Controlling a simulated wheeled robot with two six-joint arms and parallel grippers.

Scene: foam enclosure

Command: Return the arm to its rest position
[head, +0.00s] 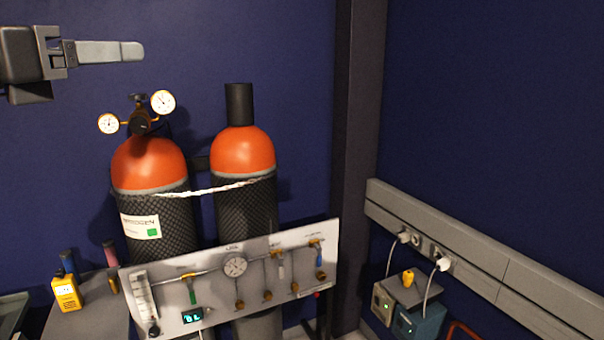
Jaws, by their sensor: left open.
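My left gripper (108,51) comes in at the top left of the head view. It is raised in front of the blue wall, up and left of the gas cylinders. Only one long grey finger shows clearly, pointing right. Nothing shows in its grasp, and it appears apart from everything around it. Most of the left arm is outside the picture. My right gripper is not in view.
Two orange-topped cylinders (243,150) stand behind a valve panel (215,316), the left one carrying gauges (162,103). A yellow device (66,292) is on a grey surface at lower left. Boxes (420,320) sit below a wall rail (480,247) at right.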

